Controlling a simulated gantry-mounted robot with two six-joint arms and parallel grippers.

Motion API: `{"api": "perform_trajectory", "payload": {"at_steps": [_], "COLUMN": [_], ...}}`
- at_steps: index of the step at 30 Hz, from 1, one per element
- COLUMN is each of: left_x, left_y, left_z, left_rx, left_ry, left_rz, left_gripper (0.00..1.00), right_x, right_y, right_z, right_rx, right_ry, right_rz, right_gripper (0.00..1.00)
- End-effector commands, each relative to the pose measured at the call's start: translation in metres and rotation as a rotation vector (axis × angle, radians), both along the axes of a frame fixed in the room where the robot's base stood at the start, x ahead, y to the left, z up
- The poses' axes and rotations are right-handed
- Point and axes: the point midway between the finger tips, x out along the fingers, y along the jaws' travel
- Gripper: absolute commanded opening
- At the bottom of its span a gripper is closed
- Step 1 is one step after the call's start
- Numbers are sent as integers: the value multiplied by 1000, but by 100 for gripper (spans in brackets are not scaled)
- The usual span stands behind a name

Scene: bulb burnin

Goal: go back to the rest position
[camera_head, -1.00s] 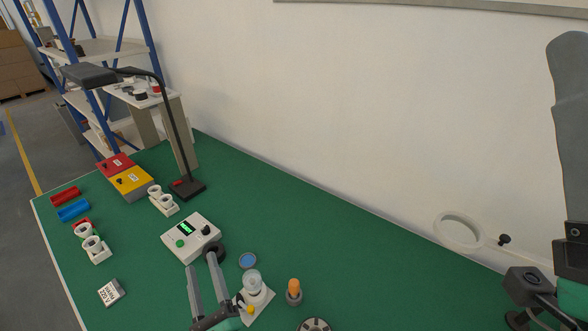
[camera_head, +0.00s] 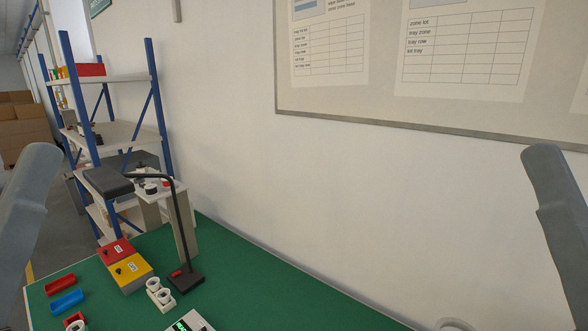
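Neither gripper shows in the head view now. Only grey links of my own arms stand at the left and right edges of the picture. The green bench top (camera_head: 262,290) fills the lower part of the view. A white tester box (camera_head: 191,323) with a green display is cut off at the bottom edge. A white twin-socket holder (camera_head: 160,296) stands left of the lamp's base. The front part of the bench is out of view.
A black desk lamp (camera_head: 181,232) stands on the bench. Red (camera_head: 117,252) and yellow (camera_head: 131,270) boxes, a red bin (camera_head: 61,285) and a blue bin (camera_head: 67,302) lie to its left. Blue-framed shelving (camera_head: 157,100) is behind. A whiteboard (camera_head: 380,124) hangs on the wall.

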Motion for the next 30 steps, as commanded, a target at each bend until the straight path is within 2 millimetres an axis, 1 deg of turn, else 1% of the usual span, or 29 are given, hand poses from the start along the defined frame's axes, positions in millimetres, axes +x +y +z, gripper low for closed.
{"api": "perform_trajectory", "payload": {"at_steps": [1, 2, 3, 5, 6, 8, 9, 12, 15, 18, 23, 26, 29, 30], "left_x": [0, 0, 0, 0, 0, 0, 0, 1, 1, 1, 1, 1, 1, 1], "left_y": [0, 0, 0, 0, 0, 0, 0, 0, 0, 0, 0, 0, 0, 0], "left_z": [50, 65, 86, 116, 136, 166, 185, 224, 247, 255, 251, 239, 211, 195], "left_rx": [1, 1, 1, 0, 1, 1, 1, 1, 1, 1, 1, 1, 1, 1], "left_ry": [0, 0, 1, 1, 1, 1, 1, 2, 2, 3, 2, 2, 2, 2], "left_rz": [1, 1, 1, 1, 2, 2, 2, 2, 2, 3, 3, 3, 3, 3], "left_gripper": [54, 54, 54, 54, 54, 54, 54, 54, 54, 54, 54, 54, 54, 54], "right_x": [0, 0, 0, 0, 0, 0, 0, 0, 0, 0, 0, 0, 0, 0], "right_y": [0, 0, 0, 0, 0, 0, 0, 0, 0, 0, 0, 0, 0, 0], "right_z": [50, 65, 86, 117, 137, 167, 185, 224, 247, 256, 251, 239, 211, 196], "right_rx": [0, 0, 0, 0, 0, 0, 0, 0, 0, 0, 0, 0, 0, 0], "right_ry": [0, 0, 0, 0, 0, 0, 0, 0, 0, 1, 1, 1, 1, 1], "right_rz": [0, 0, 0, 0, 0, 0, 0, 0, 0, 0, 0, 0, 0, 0], "right_gripper": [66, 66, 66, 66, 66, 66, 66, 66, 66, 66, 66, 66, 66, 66]}}
